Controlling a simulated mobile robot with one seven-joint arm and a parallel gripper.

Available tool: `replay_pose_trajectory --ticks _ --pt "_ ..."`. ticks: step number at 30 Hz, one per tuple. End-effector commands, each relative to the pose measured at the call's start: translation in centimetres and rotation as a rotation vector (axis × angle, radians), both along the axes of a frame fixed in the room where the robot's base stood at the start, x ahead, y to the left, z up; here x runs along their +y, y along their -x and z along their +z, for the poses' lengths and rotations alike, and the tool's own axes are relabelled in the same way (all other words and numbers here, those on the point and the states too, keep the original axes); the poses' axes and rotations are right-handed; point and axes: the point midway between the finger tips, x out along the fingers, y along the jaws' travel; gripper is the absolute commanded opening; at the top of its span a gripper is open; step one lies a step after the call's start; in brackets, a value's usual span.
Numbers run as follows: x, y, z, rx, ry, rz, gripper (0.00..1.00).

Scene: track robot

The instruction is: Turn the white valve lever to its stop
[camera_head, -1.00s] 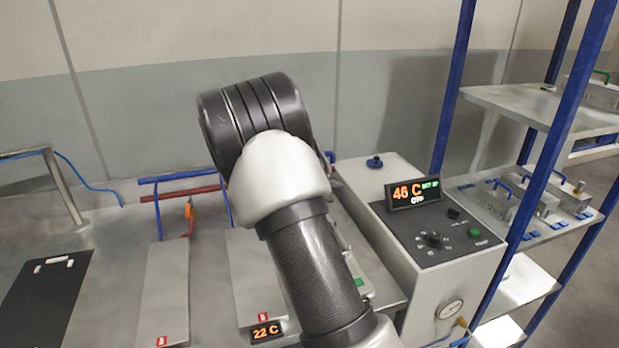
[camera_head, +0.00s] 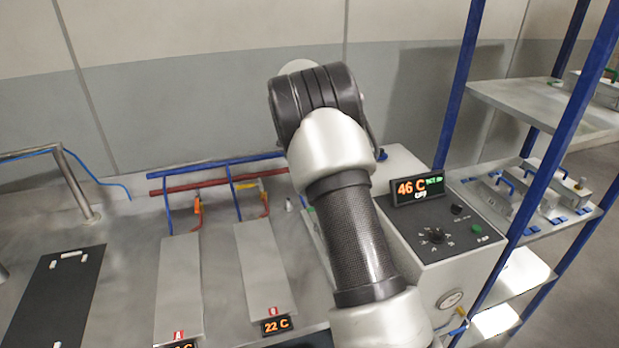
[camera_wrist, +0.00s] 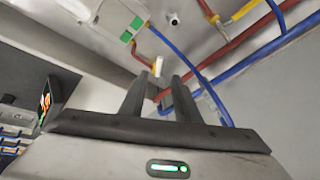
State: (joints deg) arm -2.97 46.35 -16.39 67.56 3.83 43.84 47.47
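The white valve lever (camera_wrist: 158,67) shows in the wrist view as a small pale upright piece, on a red branch pipe near the red main pipe. My gripper (camera_wrist: 160,78) is open, with its two dark fingers apart and empty. The lever appears between and just beyond the fingertips; I cannot tell whether they touch it. In the head view my arm hides the lever and the gripper.
Blue and red pipes (camera_wrist: 283,40) run close beside the fingers. In the head view, an orange lever (camera_head: 197,208) and a yellow lever (camera_head: 262,187) stand behind two grey plates (camera_head: 180,285). A control box (camera_head: 465,262) reading 46 C stands right of my arm.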

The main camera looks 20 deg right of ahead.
Motion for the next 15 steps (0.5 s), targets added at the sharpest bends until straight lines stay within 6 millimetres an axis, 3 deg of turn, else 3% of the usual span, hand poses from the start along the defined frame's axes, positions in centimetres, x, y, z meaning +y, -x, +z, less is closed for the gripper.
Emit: replay_pose_trajectory --ticks 6,15 --pt "-1.1 -1.8 -4.6 0.003 0.001 -0.001 0.29" --pt "-2.1 -3.8 -9.4 0.002 0.001 0.0 0.29"
